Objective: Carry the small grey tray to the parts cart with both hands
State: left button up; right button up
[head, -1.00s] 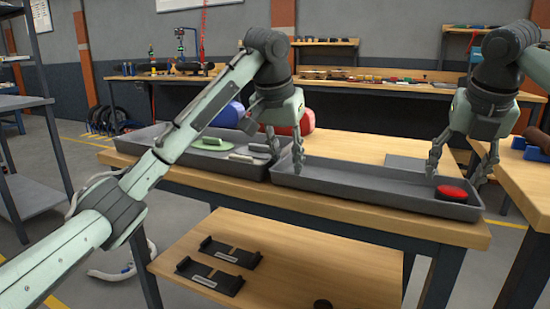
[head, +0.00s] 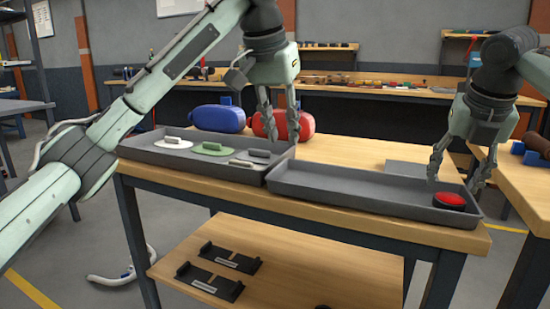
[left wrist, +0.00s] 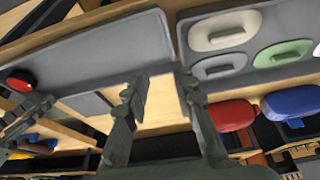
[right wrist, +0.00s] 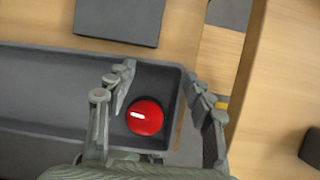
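A long shallow grey tray (head: 370,199) lies on the wooden table, with a round red piece (head: 450,200) at its right end. It also shows in the right wrist view (right wrist: 50,95). A second grey tray (head: 200,170) beside it on the left holds white, green and grey lidded pieces. I cannot tell which one counts as small. My left gripper (head: 280,136) is open and empty, above where the trays meet. I cannot identify the parts cart.
Blue (head: 218,118) and red (head: 283,123) rounded containers stand behind the left tray. A flat grey plate (head: 408,168) lies behind the right tray. Black brackets (head: 209,286) lie on the lower shelf. Another wooden table (head: 525,180) stands at the right.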

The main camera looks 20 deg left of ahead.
pick_arm(q)
jog(key=shift+v, duration=1.7)
pick_arm(e)
jog(key=shift+d, duration=0.1)
jog(key=shift+o, duration=0.4)
jog(key=o, duration=0.7)
jog(key=v, duration=1.2)
